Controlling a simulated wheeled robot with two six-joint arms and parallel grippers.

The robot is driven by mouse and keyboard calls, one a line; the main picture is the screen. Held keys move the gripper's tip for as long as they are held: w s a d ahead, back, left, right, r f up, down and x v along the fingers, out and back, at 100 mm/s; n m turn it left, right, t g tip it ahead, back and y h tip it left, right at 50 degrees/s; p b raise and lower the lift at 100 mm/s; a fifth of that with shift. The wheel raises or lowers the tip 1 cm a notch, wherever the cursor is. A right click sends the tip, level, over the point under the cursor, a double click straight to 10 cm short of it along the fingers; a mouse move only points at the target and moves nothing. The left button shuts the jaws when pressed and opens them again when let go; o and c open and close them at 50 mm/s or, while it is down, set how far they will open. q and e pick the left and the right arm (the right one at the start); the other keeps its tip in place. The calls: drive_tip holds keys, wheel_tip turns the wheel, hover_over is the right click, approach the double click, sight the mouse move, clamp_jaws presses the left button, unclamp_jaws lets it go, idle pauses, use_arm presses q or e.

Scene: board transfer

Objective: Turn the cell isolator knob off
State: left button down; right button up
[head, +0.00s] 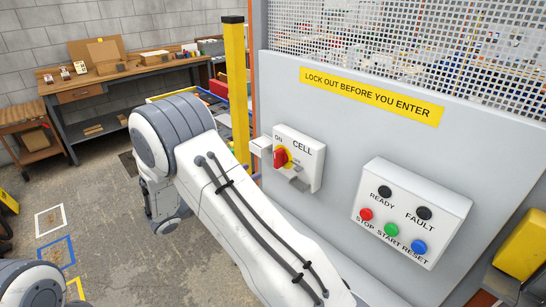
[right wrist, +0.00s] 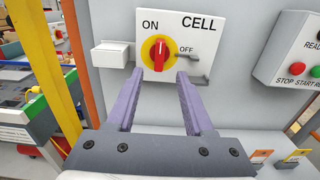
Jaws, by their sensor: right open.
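The cell isolator is a pale box marked CELL (head: 311,173) on the grey panel; it also shows in the right wrist view (right wrist: 205,45). Its red knob (right wrist: 160,53) sits on a yellow disc, with the handle upright between ON at upper left and OFF at right. The knob also shows in the head view (head: 280,157). My right gripper (right wrist: 158,73) is open, its two purple fingers pointing at the knob from below, one toward each side. I cannot tell whether they touch it. In the head view my right arm mostly hides this gripper. My left gripper is out of view.
A button box (head: 412,213) with READY, FAULT, STOP, START and RESET is right of the isolator. A metal hasp (right wrist: 190,60) projects beside the knob. A yellow post (head: 236,95) stands at left. A yellow sign (head: 371,96) is above, under mesh.

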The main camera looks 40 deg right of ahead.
sight(275, 159)
drive_tip(key=d+p, duration=0.1)
drive_tip(key=d, duration=0.2)
drive_tip(key=d+p, duration=0.1)
drive_tip(key=d, duration=0.2)
drive_tip(key=d+p, duration=0.1)
drive_tip(key=d, duration=0.2)
drive_tip(key=shift+w+d+r+p, duration=0.1)
drive_tip(key=shift+w+d+p, duration=0.05)
drive_tip(key=shift+w+p, duration=0.25)
drive_tip(key=shift+d, duration=0.55)
clamp_jaws()
